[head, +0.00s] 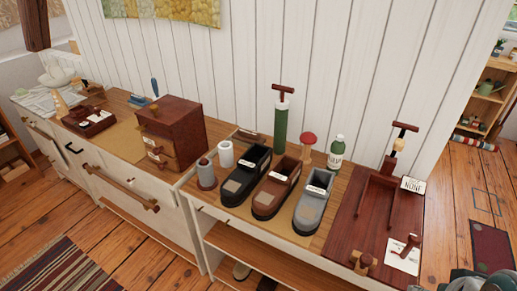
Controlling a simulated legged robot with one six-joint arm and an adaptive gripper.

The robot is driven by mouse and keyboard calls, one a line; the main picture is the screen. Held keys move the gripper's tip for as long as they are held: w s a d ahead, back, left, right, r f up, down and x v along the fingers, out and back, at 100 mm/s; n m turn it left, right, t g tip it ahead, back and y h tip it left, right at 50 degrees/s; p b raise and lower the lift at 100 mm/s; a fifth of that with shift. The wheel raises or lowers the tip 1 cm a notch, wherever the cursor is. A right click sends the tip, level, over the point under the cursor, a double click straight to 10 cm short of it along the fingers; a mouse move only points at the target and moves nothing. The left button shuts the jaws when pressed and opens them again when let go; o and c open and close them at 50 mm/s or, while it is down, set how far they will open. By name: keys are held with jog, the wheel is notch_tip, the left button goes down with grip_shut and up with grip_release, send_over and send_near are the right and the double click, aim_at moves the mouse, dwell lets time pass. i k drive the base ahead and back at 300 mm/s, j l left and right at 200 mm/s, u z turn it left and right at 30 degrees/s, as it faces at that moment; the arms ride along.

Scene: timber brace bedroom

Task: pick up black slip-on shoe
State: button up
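The black slip-on shoe (238,194) stands upright on the cabinet top, with its toe toward the front edge and its opening toward the wall. It is the leftmost of three shoes in a row. A brown shoe (268,200) stands close on its right, and a grey shoe (311,211) is beyond that. Nothing covers the black shoe from this side. My gripper is not in view; a grey part at the lower right corner may be my arm, but I cannot tell.
A dark cylinder (206,176) and a white cup (226,153) stand just left of the black shoe. A green pump (281,125), a red mushroom-shaped item (308,141) and a bottle (336,152) stand behind the shoes. A wooden drawer box (172,132) is farther left.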

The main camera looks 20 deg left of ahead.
aim_at(255, 162)
jog(key=u, duration=1.3)
